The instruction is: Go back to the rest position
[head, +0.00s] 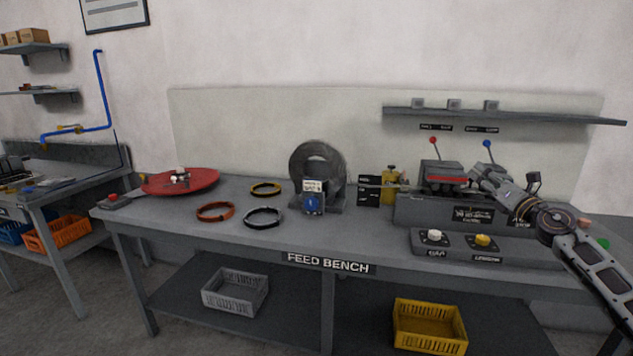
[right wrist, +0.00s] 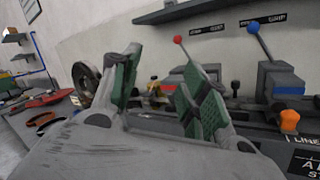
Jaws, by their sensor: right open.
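My right gripper (right wrist: 155,95) is open and empty in the right wrist view, its two green-padded fingers spread apart. In the head view my right arm comes in from the right, and its gripper (head: 482,175) is beside the lever unit at the right of the feed bench (head: 370,240). The lever unit has a red-knobbed lever (head: 433,142) and a blue-knobbed lever (head: 487,146). I cannot tell from the head view whether the gripper touches the unit. My left gripper is in neither view.
Coils in orange (head: 215,211), yellow (head: 265,189) and black (head: 263,217) lie on the bench between the red disc (head: 181,181) and a grey ring-shaped machine (head: 317,163). A button panel (head: 485,248) is at the front right. A shelf (head: 500,115) hangs above.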

